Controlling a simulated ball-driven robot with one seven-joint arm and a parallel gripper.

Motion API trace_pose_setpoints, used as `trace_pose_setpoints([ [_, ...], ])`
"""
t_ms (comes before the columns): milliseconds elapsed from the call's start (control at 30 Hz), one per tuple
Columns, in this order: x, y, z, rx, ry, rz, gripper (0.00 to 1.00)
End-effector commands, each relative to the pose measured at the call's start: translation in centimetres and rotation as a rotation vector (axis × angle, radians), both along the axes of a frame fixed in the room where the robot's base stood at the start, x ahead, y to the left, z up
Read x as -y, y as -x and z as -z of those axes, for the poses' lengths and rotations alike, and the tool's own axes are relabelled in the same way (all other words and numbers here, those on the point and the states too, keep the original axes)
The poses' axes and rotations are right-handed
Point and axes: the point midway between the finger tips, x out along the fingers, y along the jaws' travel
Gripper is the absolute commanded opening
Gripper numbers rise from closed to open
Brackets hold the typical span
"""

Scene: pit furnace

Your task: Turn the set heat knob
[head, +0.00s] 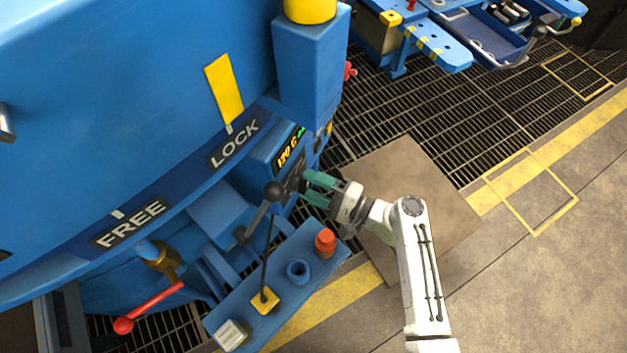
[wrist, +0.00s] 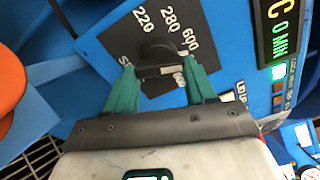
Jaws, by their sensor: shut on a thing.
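The set heat knob (wrist: 158,54) is a black knob on a dark dial plate marked 220, 280 and 600, on the blue control box. My gripper (wrist: 157,75) has its two green fingers on either side of the knob's grip bar, shut on it. In the head view my gripper (head: 308,187) reaches the face of the control box from the right. The knob itself is mostly hidden by the fingers there. A yellow-lettered display (head: 291,150) sits above the dial.
A black ball-topped lever (head: 273,190) stands close left of my gripper. Below is a blue ledge (head: 318,262) with a red button (head: 325,243). A red-handled valve (head: 150,306) is at lower left. Open floor lies to the right.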

Motion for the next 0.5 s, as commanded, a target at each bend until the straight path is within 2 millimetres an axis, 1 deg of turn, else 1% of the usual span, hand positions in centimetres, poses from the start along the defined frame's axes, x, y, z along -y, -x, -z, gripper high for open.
trace_pose_setpoints([
  [200, 0.12, -0.02, -0.02, -0.157, -0.064, 0.003, 0.25],
  [500, 0.11, 0.04, 0.22, -0.291, -0.120, 0.004, 0.25],
])
